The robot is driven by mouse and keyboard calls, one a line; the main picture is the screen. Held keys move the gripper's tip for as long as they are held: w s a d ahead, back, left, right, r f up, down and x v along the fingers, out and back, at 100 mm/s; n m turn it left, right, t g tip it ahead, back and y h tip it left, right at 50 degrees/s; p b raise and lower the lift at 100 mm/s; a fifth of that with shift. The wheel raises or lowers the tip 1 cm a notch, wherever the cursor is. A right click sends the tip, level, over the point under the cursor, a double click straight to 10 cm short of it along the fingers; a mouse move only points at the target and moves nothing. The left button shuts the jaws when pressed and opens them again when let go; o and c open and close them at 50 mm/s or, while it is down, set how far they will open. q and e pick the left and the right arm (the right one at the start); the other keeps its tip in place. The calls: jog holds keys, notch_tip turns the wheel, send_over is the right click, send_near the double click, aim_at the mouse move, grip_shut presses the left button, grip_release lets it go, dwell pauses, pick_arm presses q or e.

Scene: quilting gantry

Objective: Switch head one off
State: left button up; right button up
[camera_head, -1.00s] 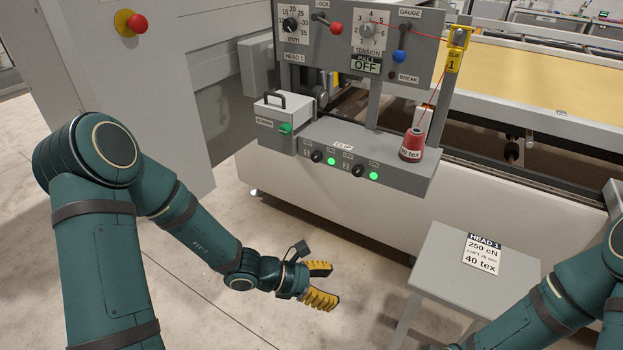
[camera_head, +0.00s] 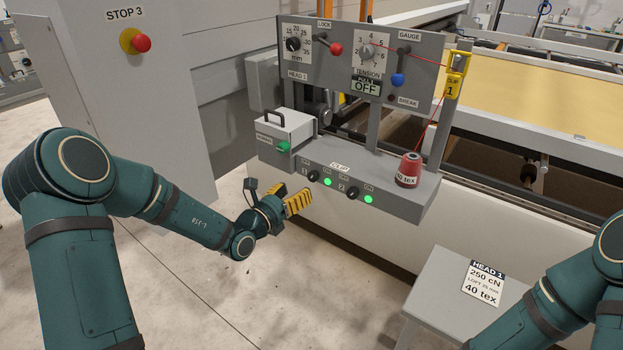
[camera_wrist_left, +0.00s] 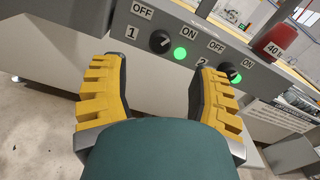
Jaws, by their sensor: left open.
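The head one switch is a black rotary knob marked 1 on the grey panel (camera_head: 400,186), which has a CLIP label. In the head view this knob (camera_head: 313,176) sits left of a lit green lamp (camera_head: 327,182). In the left wrist view the knob (camera_wrist_left: 160,41) stands between OFF and ON labels, with its green lamp (camera_wrist_left: 180,55) lit. A second knob (camera_head: 352,193), marked 2, also has a lit green lamp (camera_head: 368,199). My left gripper (camera_head: 298,201) is open and empty, just below and in front of knob 1, apart from it. My right gripper is out of view.
A red thread cone (camera_head: 409,170) stands on the panel's right end. A grey box with a handle (camera_head: 286,132) sits at its left. Above is the dial board (camera_head: 425,68). A small table with a HEAD 1 card (camera_head: 484,284) stands at lower right. Floor below is clear.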

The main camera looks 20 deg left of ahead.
aim_at(311, 179)
pick_arm(q)
jog(key=x, duration=0.8)
grip_shut()
